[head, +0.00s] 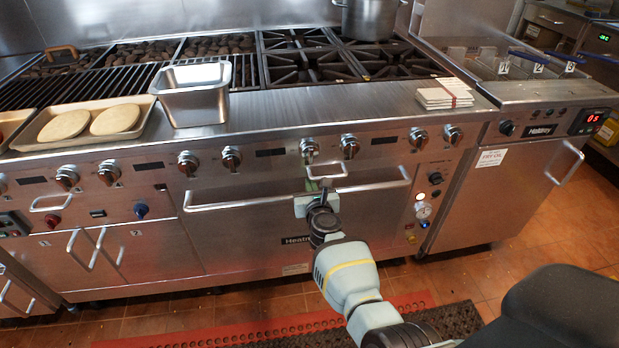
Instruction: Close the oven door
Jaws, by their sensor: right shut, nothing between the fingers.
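The oven door (244,235) is the wide steel panel in the middle of the range front, with a long bar handle (245,203) across its top. It looks shut, flush with the range front. My right gripper (317,183) is at the upper edge of the door, by the middle of the handle. It is shut and holds nothing. It covers part of the handle, and I cannot tell whether it touches the bar or the door. My left gripper is not in view.
A steel pan (193,105), a tray (45,138) with two flat breads and stacked white cards (443,95) sit on the range's front ledge. Knobs line the front above the door. A fryer (515,200) stands to the right. A red mat (215,336) lies on the floor.

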